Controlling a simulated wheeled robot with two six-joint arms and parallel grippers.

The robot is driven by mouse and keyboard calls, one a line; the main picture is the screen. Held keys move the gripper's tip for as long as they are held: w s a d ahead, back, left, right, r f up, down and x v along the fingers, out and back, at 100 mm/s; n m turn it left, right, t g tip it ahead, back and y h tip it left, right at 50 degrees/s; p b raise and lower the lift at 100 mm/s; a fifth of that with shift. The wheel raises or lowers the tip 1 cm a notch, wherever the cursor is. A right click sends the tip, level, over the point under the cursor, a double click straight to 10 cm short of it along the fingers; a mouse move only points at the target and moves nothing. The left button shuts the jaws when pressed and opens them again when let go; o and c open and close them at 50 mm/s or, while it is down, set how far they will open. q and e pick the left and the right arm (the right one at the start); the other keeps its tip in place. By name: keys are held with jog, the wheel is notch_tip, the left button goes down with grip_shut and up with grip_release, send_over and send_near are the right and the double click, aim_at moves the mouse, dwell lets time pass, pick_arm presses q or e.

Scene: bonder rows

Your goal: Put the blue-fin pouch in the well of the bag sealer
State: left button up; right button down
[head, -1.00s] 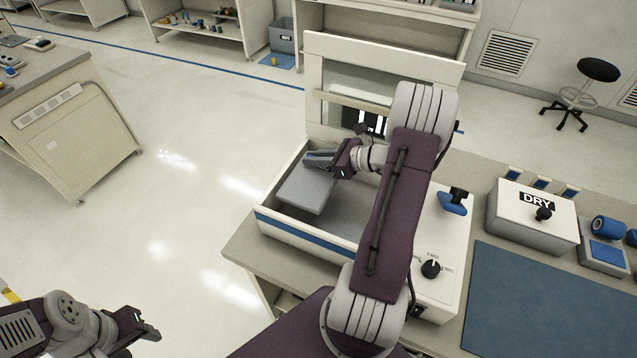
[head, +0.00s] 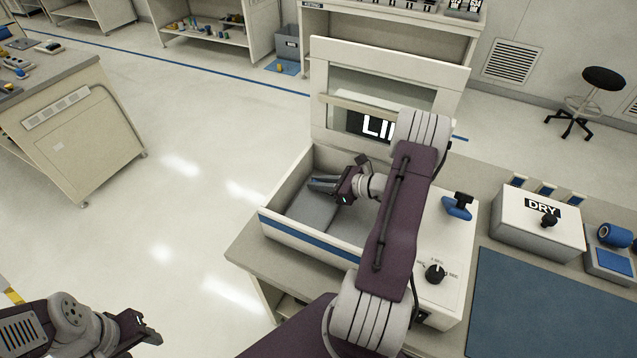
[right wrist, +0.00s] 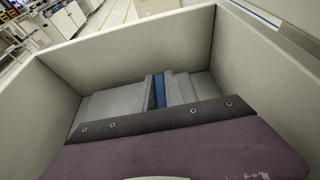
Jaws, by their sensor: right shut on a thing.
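The grey blue-fin pouch (head: 309,212) is inside the walls of the well of the bag sealer (head: 300,237), towards its left end. My right gripper (head: 322,184) is shut on the pouch's fin from above. In the right wrist view the blue fin (right wrist: 159,91) stands between the fingers, with the grey pouch body (right wrist: 110,104) beside it. The pouch lies low and about flat; I cannot tell whether it touches the well floor. The sealer's lid (head: 388,65) stands open. My left gripper (head: 148,327) is open and empty, over the floor at lower left.
The sealer's front panel has a dark knob (head: 435,272) and a blue-based handle (head: 458,205). To the right are a box marked DRY (head: 540,222), a blue mat (head: 550,305) and a blue roll (head: 613,236). A stool (head: 590,95) stands behind. Floor at left is clear.

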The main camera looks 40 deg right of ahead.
jog(key=c, duration=1.4)
grip_release()
jog(key=shift+f, duration=0.1)
jog(key=shift+s+d+r, duration=0.15)
jog(key=shift+s+r, duration=0.05)
jog(key=shift+r, duration=0.05)
jog(key=v, duration=0.6)
jog(key=shift+s, duration=0.1)
jog(key=shift+s+d+r, duration=0.2)
jog(key=shift+s+r, duration=0.05)
jog(key=shift+s, duration=0.05)
